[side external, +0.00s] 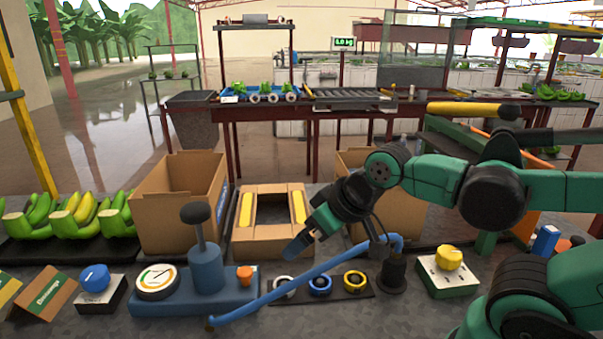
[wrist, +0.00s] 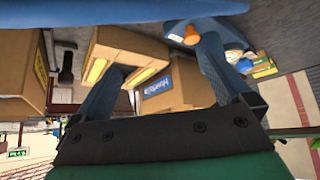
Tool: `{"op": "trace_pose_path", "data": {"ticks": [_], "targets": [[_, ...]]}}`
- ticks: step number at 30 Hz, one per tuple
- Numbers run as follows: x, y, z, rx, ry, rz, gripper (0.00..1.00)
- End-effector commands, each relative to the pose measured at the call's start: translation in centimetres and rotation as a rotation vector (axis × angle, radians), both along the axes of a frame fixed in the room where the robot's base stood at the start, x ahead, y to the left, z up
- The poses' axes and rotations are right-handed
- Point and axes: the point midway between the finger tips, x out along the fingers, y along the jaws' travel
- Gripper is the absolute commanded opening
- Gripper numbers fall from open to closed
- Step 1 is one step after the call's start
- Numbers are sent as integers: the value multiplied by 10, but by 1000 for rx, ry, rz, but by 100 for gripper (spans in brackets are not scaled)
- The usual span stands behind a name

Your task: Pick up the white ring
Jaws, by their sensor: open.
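The white ring (side external: 283,287) lies at the left end of a dark strip (side external: 302,297) on the table in the side view, partly hidden by a curved blue hose (side external: 265,302). A blue ring (side external: 320,284) and a yellow ring (side external: 354,281) sit to its right on the same strip. My gripper (side external: 304,243) is open and empty, above and behind the rings, in front of a low open carton. In the wrist view its two dark fingers (wrist: 160,60) are spread apart. I cannot make out the white ring in the wrist view.
The low carton (side external: 273,247) stands behind the rings. A blue lever press with a gauge (side external: 205,262) is at left, and a dark post (side external: 391,270) and yellow button box (side external: 448,270) are at right. The hose arches over the strip.

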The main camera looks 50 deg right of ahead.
Motion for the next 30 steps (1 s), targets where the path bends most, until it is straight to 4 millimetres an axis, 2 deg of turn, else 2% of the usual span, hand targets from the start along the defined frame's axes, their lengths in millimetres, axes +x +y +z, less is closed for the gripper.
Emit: {"op": "trace_pose_path", "data": {"ticks": [11,17,24,30], "targets": [[1,0,0,-6,13,8,90],[17,0,-4,-59,147,96,90],[46,0,-33,-127,401,286,90],[59,0,-63,-146,553,413,90]]}}
